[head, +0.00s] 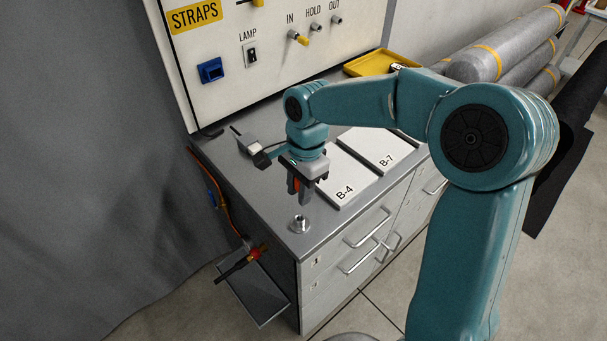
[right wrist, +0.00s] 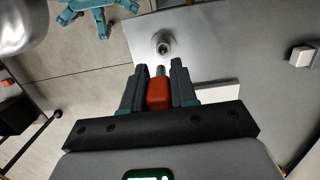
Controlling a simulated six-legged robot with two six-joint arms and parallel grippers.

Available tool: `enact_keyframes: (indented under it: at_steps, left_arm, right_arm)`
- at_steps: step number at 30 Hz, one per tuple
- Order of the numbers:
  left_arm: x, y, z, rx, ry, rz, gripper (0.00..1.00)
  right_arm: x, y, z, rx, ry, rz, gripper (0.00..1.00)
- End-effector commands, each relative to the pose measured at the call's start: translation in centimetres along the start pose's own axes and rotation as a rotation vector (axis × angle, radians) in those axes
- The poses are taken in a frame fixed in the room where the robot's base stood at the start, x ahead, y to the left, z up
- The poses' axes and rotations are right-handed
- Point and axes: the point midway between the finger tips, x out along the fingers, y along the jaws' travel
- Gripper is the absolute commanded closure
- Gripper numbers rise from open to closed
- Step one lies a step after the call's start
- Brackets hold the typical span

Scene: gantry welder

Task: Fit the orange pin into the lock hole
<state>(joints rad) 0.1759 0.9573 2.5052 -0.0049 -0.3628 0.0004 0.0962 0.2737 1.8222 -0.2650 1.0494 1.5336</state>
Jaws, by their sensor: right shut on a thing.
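My right gripper (head: 300,192) is over the bench top near its front left corner, pointing down. In the right wrist view its jaws (right wrist: 159,85) are shut on the orange pin (right wrist: 159,96), whose grey metal tip points away from the gripper. In the head view only a sliver of orange shows between the fingers. The lock hole (head: 299,224) is a round metal collar on the bench top, just below the gripper. It also shows in the right wrist view (right wrist: 164,46), ahead of the pin tip and apart from it. My left gripper is not in view.
White plates marked B-4 (head: 345,183) and B-7 (head: 378,148) lie right of the gripper. A panel with switches (head: 280,50) stands behind. A yellow tray (head: 372,64) sits at the back. A small shelf (head: 262,294) hangs on the bench's left side.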

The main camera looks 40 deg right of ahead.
Motion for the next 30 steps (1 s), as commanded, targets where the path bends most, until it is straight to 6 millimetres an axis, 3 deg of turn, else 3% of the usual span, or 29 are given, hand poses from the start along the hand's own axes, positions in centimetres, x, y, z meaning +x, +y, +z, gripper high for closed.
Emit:
enact_keyframes:
  at_steps: [8,21,30]
  left_arm:
    - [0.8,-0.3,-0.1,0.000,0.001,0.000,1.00]
    - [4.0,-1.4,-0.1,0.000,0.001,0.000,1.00]
    - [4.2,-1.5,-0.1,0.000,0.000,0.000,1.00]
  right_arm:
    - [1.3,-0.3,0.2,-0.008,0.000,0.001,1.00]
    - [5.5,-0.1,-0.4,-0.005,0.000,0.001,1.00]
    - [5.9,0.0,-0.5,-0.004,0.000,0.000,1.00]
